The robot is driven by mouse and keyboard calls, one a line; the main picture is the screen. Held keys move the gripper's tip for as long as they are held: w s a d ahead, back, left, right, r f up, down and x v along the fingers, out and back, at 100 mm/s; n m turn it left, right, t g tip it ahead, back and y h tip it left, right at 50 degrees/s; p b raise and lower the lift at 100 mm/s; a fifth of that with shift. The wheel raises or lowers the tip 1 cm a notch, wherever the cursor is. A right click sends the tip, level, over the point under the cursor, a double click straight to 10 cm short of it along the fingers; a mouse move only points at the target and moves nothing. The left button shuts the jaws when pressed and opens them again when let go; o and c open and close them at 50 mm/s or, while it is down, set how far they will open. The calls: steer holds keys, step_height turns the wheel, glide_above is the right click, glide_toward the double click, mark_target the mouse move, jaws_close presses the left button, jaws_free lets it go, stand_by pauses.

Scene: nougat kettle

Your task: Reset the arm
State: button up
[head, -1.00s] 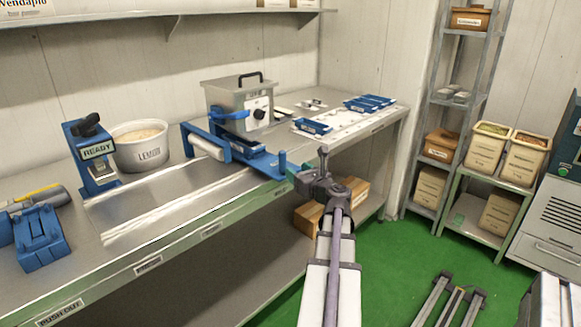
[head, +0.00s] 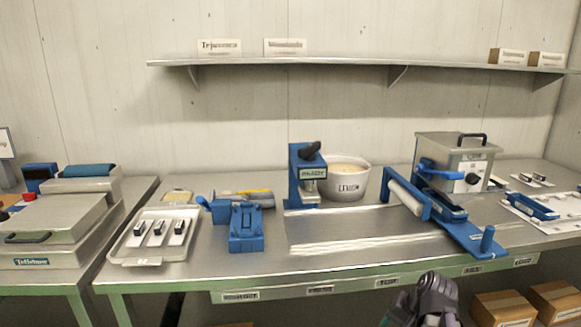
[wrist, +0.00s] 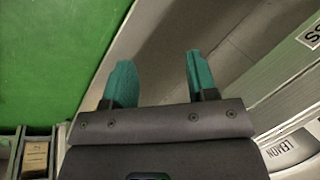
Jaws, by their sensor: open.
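In the head view my arm (head: 432,300) shows at the bottom edge, low in front of the steel table; its fingertips are hard to make out there. In the wrist view my gripper (wrist: 157,82) has two teal fingers standing well apart, with nothing between them. The gripper is open and empty. Below the fingers lie a grey surface and the green floor (wrist: 50,60).
Cardboard boxes (head: 503,308) sit below. A wall shelf (head: 340,64) runs above.

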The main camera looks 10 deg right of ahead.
steer(key=s+a+f+n+g+h, duration=0.1)
steer(key=a+n+g+h, duration=0.25)
steer(key=a+n, duration=1.15)
steer(key=a+r+m+p, duration=0.3)
steer(key=r+p, duration=0.3)
steer(key=p, duration=0.1)
steer(key=a+r+m+p, duration=0.3)
steer(key=r+p, duration=0.3)
steer(key=r, duration=0.1)
steer(key=shift+a+r+y+p, duration=0.25)
steer(key=shift+r+y+p, duration=0.05)
steer(key=shift+y+p, duration=0.15)
